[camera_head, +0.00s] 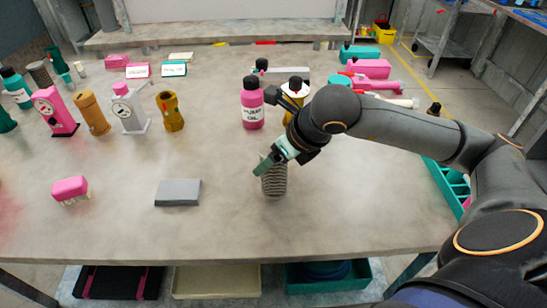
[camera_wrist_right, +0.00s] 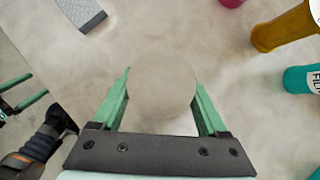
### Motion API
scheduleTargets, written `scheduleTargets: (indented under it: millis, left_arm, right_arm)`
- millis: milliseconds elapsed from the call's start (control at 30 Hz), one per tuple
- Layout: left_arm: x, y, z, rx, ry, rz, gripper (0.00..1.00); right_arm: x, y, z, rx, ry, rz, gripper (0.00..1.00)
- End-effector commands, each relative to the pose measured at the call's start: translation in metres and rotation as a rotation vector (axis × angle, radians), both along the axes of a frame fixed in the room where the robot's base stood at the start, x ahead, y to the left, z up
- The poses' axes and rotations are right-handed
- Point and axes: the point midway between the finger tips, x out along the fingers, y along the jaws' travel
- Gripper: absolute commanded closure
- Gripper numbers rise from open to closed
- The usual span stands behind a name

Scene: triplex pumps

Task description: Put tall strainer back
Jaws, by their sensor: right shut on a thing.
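The tall strainer (camera_head: 274,181) is a grey ribbed cylinder, upright at the middle of the table near its front. My right gripper (camera_head: 269,163) has its green fingers on either side of the strainer's upper part, shut on it. In the right wrist view, the strainer's round pale top (camera_wrist_right: 155,85) fills the space between the fingers of my right gripper (camera_wrist_right: 160,95). I cannot tell whether its base touches the table.
A grey block (camera_head: 178,192) and a pink-topped brush (camera_head: 70,189) lie left of the strainer. A pink oil bottle (camera_head: 252,104) stands behind it. Pump bodies, including a pink one (camera_head: 54,111), stand at the back left. A teal divided tray (camera_head: 447,185) is at the right edge.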

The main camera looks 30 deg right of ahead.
Motion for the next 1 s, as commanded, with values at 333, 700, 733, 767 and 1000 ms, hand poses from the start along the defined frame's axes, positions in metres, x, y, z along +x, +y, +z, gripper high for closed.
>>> scheduleTargets:
  millis: [333, 700, 733, 767, 1000]
  left_arm:
    - [0.002, 0.001, 0.001, 0.001, -0.003, 0.0, 0.0]
    - [0.002, 0.001, 0.001, 0.003, 0.0, 0.0, 0.0]
    - [0.001, 0.001, 0.001, 0.003, 0.001, 0.0, 0.0]
    - [0.001, 0.001, 0.001, 0.003, 0.001, 0.0, 0.0]
    - [0.002, 0.0, 0.005, 0.003, 0.001, -0.001, 0.0]
  right_arm:
    - [0.0, 0.0, 0.0, 0.001, 0.0, 0.001, 0.0]
    - [-0.009, -0.003, 0.018, -0.001, -0.003, 0.0, 0.0]
    - [-0.012, -0.004, 0.023, -0.002, -0.005, 0.001, 0.0]
    - [-0.016, -0.004, 0.028, -0.003, -0.005, 0.001, 0.0]
    - [-0.043, -0.011, 0.072, -0.002, -0.005, -0.001, 0.0]
